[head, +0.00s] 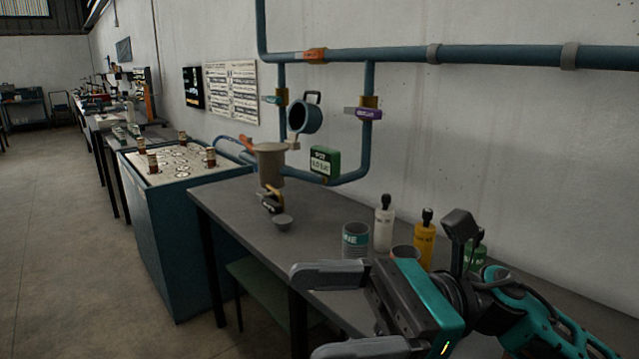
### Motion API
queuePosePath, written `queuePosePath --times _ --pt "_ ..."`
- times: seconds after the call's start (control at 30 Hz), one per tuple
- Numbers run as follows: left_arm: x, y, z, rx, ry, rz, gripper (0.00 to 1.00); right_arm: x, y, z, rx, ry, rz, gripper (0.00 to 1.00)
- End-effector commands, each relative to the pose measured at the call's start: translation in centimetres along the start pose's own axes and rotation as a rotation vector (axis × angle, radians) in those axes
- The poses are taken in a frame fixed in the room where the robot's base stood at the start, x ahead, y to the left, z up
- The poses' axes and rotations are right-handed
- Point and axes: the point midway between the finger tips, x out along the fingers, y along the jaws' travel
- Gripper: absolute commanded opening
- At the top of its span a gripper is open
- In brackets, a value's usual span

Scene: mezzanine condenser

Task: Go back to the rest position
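My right gripper (325,312) is in the lower right of the head view, with its arm coming in from the right. Its two grey fingers are spread wide apart, pointing left, and nothing is between them. It shows over the front part of the dark grey bench (227,204). My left gripper is not in view.
A grey tin (356,240), a white bottle (384,225), a yellow bottle (424,243) and a partly hidden green bottle (476,255) stand behind the gripper. Blue pipes (480,55) run along the wall. Floor at left is clear.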

Motion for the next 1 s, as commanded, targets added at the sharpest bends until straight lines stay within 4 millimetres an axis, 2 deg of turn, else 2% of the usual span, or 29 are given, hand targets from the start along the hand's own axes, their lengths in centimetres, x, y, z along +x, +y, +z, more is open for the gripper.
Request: queuePosePath --times 0.03,0.13,0.27,0.37,0.43,0.57,0.6,0.7,0.77,0.8,0.9,1.0 --pt "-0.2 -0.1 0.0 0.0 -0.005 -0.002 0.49 -0.1 -1.0 0.1 0.149 -0.106 -0.079 0.88" --pt "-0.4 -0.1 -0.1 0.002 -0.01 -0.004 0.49 -1.4 -3.2 -0.1 0.442 -0.311 -0.228 0.88" --pt "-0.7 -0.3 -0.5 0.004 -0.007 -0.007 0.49 -4.5 -5.9 -2.3 0.834 -0.597 -0.407 0.88" --pt "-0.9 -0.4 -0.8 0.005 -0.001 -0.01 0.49 -7.9 -7.1 -5.6 1.135 -0.835 -0.537 0.88" --pt "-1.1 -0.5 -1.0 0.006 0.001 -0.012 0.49 -10.4 -7.2 -8.7 1.341 -1.016 -0.623 0.88" --pt "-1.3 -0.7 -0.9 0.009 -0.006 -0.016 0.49 -15.2 -5.3 -15.8 1.697 -1.386 -0.777 0.88" --pt "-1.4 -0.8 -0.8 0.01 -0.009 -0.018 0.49 -16.5 -4.0 -18.1 1.797 -1.512 -0.821 0.88" --pt "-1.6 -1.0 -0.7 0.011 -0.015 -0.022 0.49 -19.1 0.0 -23.7 1.997 -1.824 -0.921 0.88" --pt "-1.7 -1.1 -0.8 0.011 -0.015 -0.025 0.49 -20.1 2.6 -26.4 2.079 -1.993 -0.968 0.88" --pt "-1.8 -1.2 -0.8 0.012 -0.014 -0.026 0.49 -20.6 4.2 -27.9 -2.117 2.096 0.995 0.88" --pt "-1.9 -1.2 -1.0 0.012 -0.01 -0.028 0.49 -21.4 7.7 -30.7 -1.923 2.033 0.923 0.88" --pt "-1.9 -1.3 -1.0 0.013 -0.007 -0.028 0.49 -21.7 9.8 -32.1 -1.811 1.996 0.882 0.88"
